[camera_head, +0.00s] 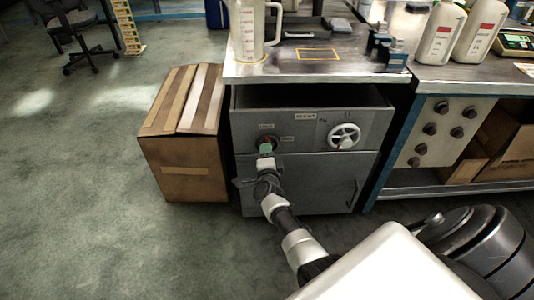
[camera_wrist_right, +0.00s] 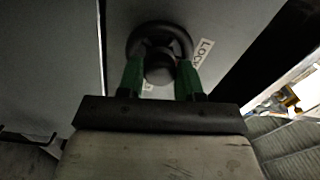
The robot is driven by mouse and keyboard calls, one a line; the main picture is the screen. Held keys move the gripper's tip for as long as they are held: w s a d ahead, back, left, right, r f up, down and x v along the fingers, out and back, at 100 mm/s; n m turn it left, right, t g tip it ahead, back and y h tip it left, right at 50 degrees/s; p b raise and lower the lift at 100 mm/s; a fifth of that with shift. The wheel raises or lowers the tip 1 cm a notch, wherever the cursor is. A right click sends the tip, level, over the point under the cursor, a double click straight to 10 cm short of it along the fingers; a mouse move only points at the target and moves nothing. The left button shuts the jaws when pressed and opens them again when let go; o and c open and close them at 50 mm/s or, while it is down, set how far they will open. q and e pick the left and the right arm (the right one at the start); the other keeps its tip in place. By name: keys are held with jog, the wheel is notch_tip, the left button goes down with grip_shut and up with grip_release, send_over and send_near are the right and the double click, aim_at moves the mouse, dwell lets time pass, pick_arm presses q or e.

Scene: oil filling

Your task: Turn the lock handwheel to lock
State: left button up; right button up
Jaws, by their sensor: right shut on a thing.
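The lock handwheel (camera_wrist_right: 158,27) is a small dark round wheel on the front of a grey metal cabinet (camera_head: 300,184). In the right wrist view, a white label reading "LOCK" (camera_wrist_right: 203,50) sits beside it. My right gripper (camera_head: 265,148) reaches the upper left of the cabinet front. Its two green fingers (camera_wrist_right: 160,76) are shut on the handwheel, one on each side of the hub. In the head view the gripper mostly hides this wheel. My left gripper is not in view.
A cardboard box (camera_head: 185,140) stands close on the left. A clear jug (camera_head: 247,30) and white bottles (camera_head: 440,33) stand on the worktop. Open floor lies at the left.

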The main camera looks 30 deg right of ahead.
jog(key=o, duration=0.9)
jog(key=shift+s+a, duration=0.1)
pick_arm(q)
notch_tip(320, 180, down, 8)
jog(key=p, duration=0.2)
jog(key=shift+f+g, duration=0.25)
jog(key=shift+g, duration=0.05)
pick_arm(e)
jog(key=v, duration=1)
jog(key=shift+s+a, duration=0.1)
jog(key=shift+s, duration=0.2)
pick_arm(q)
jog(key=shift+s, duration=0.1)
pick_arm(e)
jog(key=shift+f, duration=0.1)
